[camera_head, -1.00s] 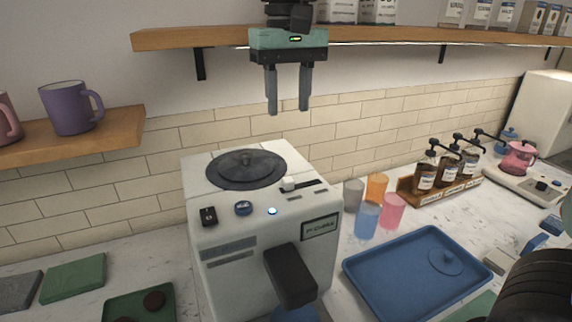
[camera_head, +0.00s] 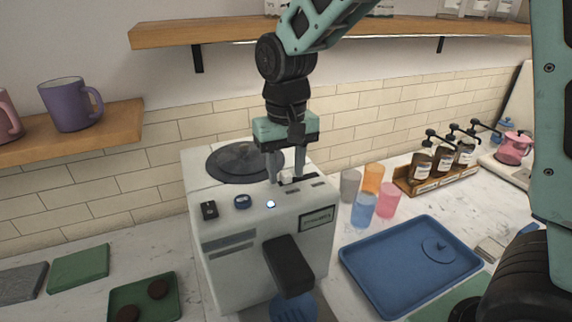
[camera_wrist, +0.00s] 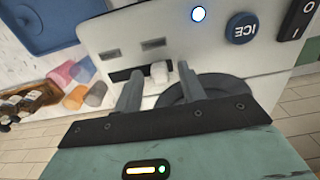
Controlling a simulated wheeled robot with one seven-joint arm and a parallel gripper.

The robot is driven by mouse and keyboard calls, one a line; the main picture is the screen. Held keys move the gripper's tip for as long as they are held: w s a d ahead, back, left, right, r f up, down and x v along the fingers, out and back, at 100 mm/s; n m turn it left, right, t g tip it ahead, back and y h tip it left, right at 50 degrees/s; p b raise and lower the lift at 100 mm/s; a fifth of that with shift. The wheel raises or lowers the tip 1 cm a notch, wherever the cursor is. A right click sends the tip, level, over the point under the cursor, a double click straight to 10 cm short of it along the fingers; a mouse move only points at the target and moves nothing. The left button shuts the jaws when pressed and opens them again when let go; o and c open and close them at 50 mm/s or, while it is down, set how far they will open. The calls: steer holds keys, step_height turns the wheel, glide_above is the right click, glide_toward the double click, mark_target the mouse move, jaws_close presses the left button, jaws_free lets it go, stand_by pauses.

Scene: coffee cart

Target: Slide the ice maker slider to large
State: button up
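The white ice maker (camera_head: 262,232) stands on the counter, with a small white slider knob (camera_head: 288,175) on its top. In the wrist view the knob (camera_wrist: 160,72) sits at one end of a dark slot (camera_wrist: 122,75); in the head view that is the left end. My gripper (camera_head: 287,177) points down over the machine top. Its fingers are apart, one on each side of the knob, with gaps visible in the wrist view (camera_wrist: 160,70). I cannot tell how far the fingertips are above the surface.
A blue ICE button (camera_wrist: 242,28), a lit round light (camera_head: 270,204) and a black switch (camera_head: 209,210) are near the slider. A dark round lid (camera_head: 240,164) lies behind it. Several coloured cups (camera_head: 363,209) and a blue tray (camera_head: 366,281) stand to the right. A wooden shelf (camera_head: 190,35) is above.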

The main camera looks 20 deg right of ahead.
mark_target(313, 175)
steer(key=shift+c, duration=0.3)
jaws_close()
steer(key=shift+d, duration=3)
steer(key=shift+o, duration=0.3)
jaws_free()
steer(key=shift+d, duration=0.1)
